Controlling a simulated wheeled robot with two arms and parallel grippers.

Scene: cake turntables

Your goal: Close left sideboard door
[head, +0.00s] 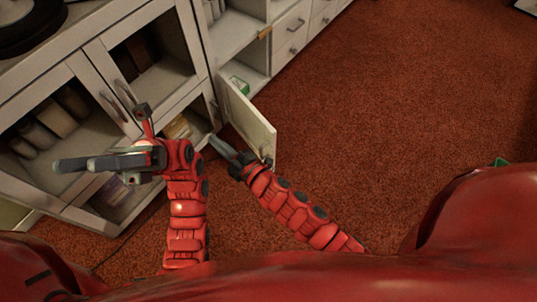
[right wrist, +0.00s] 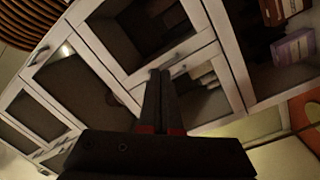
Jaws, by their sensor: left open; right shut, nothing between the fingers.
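The white sideboard (head: 82,62) has glass-paned doors and fills the left of the head view; its panes also show in the right wrist view (right wrist: 232,62). One door (head: 252,124) stands open, swung out over the carpet, with a small handle near its outer lower corner. Two neighbouring glass doors with upright handles look shut. My right gripper (head: 214,139) is shut and empty, just left of the open door; I cannot tell whether it touches it. Its closed fingers show in the right wrist view (right wrist: 160,72). My left gripper (head: 72,164) is open and empty in front of the glass doors, pointing left.
White drawers (head: 291,28) stand beyond the open door. A green item (head: 240,85) lies in an open compartment behind it. A purple box (right wrist: 293,48) shows at the right wrist view's right.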

